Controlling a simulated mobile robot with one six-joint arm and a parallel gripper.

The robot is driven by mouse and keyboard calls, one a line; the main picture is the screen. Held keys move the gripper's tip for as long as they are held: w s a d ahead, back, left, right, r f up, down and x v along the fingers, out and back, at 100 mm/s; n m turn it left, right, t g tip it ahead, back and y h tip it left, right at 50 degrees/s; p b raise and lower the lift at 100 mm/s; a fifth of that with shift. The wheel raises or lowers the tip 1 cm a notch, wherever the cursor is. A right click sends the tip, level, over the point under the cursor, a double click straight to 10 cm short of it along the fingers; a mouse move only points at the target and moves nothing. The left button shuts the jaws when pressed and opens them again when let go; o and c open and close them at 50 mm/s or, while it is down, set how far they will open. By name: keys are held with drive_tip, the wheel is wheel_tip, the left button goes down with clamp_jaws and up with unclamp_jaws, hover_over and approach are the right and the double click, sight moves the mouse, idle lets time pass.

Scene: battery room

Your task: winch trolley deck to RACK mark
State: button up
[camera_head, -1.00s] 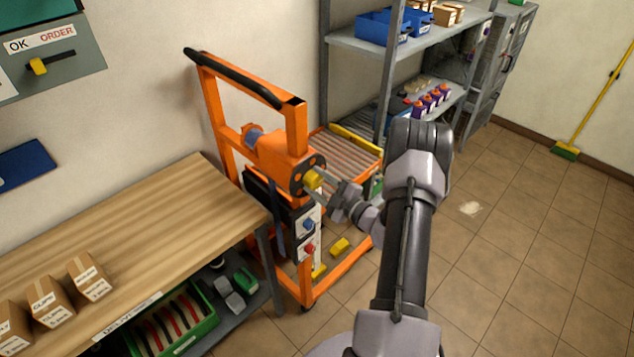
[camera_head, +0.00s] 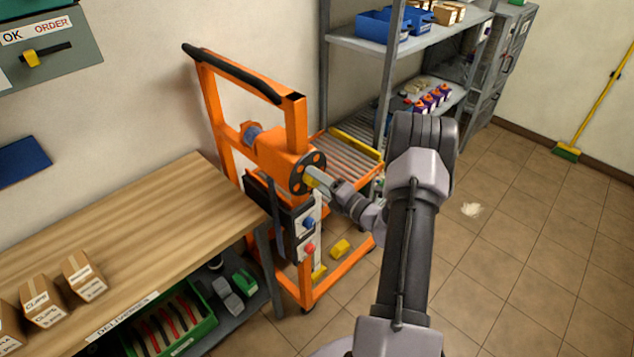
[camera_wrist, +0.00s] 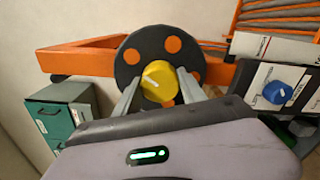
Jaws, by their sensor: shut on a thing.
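The orange winch trolley (camera_head: 292,110) stands between the bench and the shelf rack. Its roller deck (camera_head: 343,157) is raised at about bench height, on the rack side. The black winch disc (camera_head: 306,170) has orange spots and faces my arm. My gripper (camera_head: 316,178) is at the disc, shut on the yellow winch knob (camera_wrist: 158,82). In the wrist view the two fingers lie on either side of the knob, which sits low on the disc. A labelled white plate (camera_wrist: 272,49) shows at the right, its text unreadable; I cannot make out the RACK mark.
A panel with a blue knob (camera_head: 309,223) and a red knob (camera_head: 309,248) is just below the disc. The wooden bench (camera_head: 150,220) bears boxes at left. The grey rack (camera_head: 352,42) is behind the deck. Open tiled floor (camera_head: 510,260) lies to the right.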

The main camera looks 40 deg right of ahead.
drive_tip(key=n+b, duration=0.1)
drive_tip(key=n, duration=0.1)
drive_tip(key=n+b, duration=0.1)
drive_tip(key=n, duration=0.1)
drive_tip(key=shift+f+n, duration=0.2)
drive_tip(key=shift+n, duration=0.1)
drive_tip(key=n+b, duration=0.3)
drive_tip(key=n, duration=0.1)
drive_tip(key=shift+n, duration=0.3)
drive_tip(key=n+b, duration=0.4)
drive_tip(key=n, duration=0.1)
drive_tip(key=shift+r+n+b, duration=0.1)
drive_tip(key=shift+n+b, duration=1.5)
drive_tip(key=shift+n, duration=0.2)
drive_tip(key=o, duration=1.4)
drive_tip(key=shift+r, duration=0.1)
drive_tip(key=shift+s, duration=0.15)
